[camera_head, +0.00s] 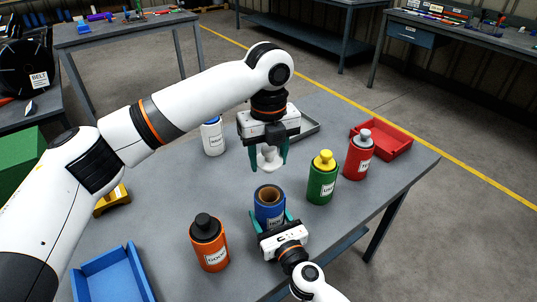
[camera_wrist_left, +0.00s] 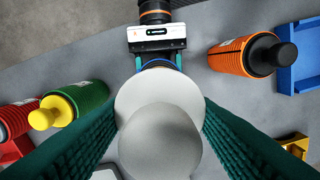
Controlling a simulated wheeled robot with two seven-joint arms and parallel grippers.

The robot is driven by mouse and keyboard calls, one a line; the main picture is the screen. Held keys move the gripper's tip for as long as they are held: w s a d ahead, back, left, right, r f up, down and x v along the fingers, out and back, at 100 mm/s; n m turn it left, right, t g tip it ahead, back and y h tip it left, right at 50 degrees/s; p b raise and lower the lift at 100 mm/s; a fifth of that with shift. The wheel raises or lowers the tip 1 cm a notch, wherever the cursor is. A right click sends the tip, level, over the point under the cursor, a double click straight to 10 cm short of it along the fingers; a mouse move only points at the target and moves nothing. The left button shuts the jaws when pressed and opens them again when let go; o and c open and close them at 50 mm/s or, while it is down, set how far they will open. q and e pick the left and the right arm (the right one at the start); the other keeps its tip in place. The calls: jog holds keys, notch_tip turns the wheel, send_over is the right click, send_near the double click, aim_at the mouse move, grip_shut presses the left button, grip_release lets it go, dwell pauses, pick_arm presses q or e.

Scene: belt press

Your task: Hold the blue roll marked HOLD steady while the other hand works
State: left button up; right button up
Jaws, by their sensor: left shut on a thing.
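The blue roll (camera_head: 270,208), with a white label partly hidden and an open brown core, stands upright near the table's front edge. My right gripper (camera_head: 270,216) has its teal fingers on both sides of it and looks shut on it. My left gripper (camera_head: 269,162) is shut on a white plug (camera_head: 269,158) and holds it above the roll's open top, apart from it. In the left wrist view the plug (camera_wrist_left: 160,130) shows as a pale disc with a round knob. It hides most of the roll there.
An orange bottle (camera_head: 209,243) stands left of the roll, a green one (camera_head: 322,178) and a red one (camera_head: 359,155) to the right. A white bottle (camera_head: 213,136) stands behind. A red tray (camera_head: 381,140) and a blue tray (camera_head: 112,275) lie at the sides.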

aim_at(267, 187)
pick_arm(q)
notch_tip(267, 187, down, 7)
dwell(0.7)
jog(key=shift+s+a+f, duration=0.1)
jog(key=shift+f, duration=1.05)
dwell(1.7)
jog(key=o, duration=1)
jog(key=shift+f, duration=0.15)
jog(key=shift+o, duration=0.2)
jog(key=shift+a, duration=0.1)
jog(key=shift+d+r, duration=0.2)
jog(key=shift+r, duration=3.55)
jog(key=shift+c, duration=0.6)
